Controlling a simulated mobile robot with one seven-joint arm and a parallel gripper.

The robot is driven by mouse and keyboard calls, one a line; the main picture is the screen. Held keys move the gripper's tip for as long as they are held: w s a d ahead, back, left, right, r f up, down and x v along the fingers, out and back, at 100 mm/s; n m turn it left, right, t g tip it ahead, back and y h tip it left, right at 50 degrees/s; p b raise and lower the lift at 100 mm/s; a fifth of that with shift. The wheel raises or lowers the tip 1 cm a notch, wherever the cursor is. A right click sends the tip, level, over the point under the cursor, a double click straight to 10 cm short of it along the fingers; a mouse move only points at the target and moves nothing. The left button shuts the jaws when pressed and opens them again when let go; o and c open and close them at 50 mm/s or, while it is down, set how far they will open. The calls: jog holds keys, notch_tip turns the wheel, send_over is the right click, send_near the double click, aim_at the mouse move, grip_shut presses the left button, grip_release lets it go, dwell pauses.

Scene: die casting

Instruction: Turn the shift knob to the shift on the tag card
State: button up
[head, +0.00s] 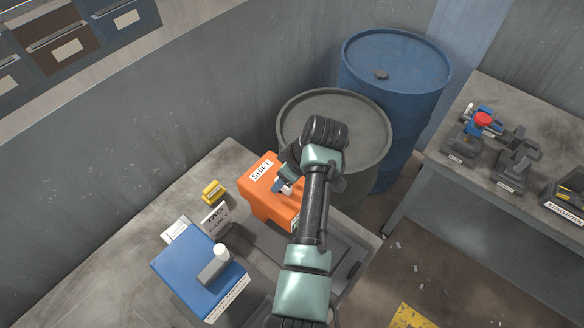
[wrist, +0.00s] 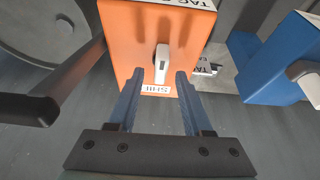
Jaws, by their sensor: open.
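The orange shift box (head: 262,205) stands on the grey bench, with a "SHIFT" label on top. In the wrist view the box (wrist: 125,50) shows its face with a pale shift knob (wrist: 161,62); its lever is nearly upright in the picture, leaning slightly. My gripper (head: 283,187) is over the box. In the wrist view my gripper (wrist: 159,76) is open, its two blue fingers either side of the knob's line; I cannot tell whether they touch it. A small tag card holder (head: 215,217) stands left of the box; its writing beyond the title is unreadable.
A blue box (head: 190,272) with a white-topped lever (head: 220,252) sits in front left. A yellow block (head: 213,191) and a paper slip (head: 176,230) lie nearby. Grey (head: 300,105) and blue (head: 395,60) drums stand behind. A second bench (head: 475,190) holds several devices.

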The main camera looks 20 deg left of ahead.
jog(key=b+v, duration=0.3)
jog(key=v, duration=0.9)
jog(key=shift+s, duration=0.1)
jog(key=w+d+r+m+t+b, duration=0.1)
jog(key=w+d+r+m+t, duration=0.15)
jog(key=r+t, duration=0.35)
jog(key=w+d+r+m+t+b, duration=0.1)
jog(key=w+r+m+t, duration=0.15)
jog(key=r, duration=0.55)
jog(key=w+d+r+m+t+b, duration=0.1)
jog(key=w+r+m+t, duration=0.15)
jog(key=r+t, duration=0.4)
jog(key=s+d+r+m+t+h, duration=0.2)
jog(key=s+r+t, duration=0.3)
jog(key=s+r, duration=0.4)
jog(key=s+d+r+m+t+h+b, duration=0.1)
jog(key=s+d+r+m+t, duration=0.3)
jog(key=s+r, duration=0.5)
notch_tip(320, 180, up, 6)
jog(key=shift+s+d+f+m+t+h+b, duration=0.2)
jog(key=shift+m+t+h+b, duration=0.15)
jog(key=shift+t+h, duration=0.5)
